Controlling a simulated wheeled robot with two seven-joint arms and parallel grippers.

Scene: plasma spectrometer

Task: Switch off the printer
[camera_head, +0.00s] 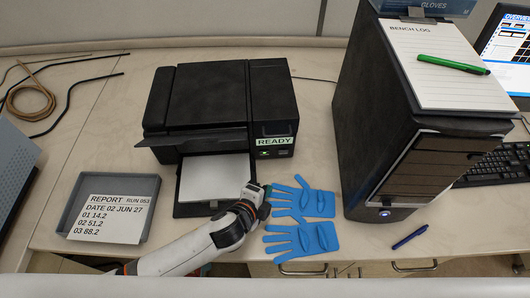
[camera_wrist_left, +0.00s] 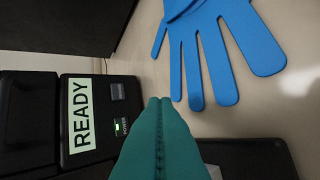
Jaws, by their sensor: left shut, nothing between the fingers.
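The black printer (camera_head: 208,105) stands at the back of the bench, with white paper (camera_head: 205,178) on its front tray. Its label reads READY. In the left wrist view the READY label (camera_wrist_left: 82,114) sits on the printer's front panel, beside a grey button (camera_wrist_left: 117,91) and a small switch with a lit green mark (camera_wrist_left: 121,127). My left gripper (camera_head: 266,190) is shut and empty, in front of the printer's right part, near the blue gloves. In the left wrist view its green fingertips (camera_wrist_left: 160,104) are together, close to the lit switch but apart from it. My right gripper is not in view.
Blue gloves (camera_head: 318,238) lie right of my left gripper. A black computer tower (camera_head: 362,130) stands to the right, with a clipboard and green pen (camera_head: 452,64) on top. A grey tray (camera_head: 87,190) with a report sheet is at left. A blue pen (camera_head: 409,237) lies near the front edge.

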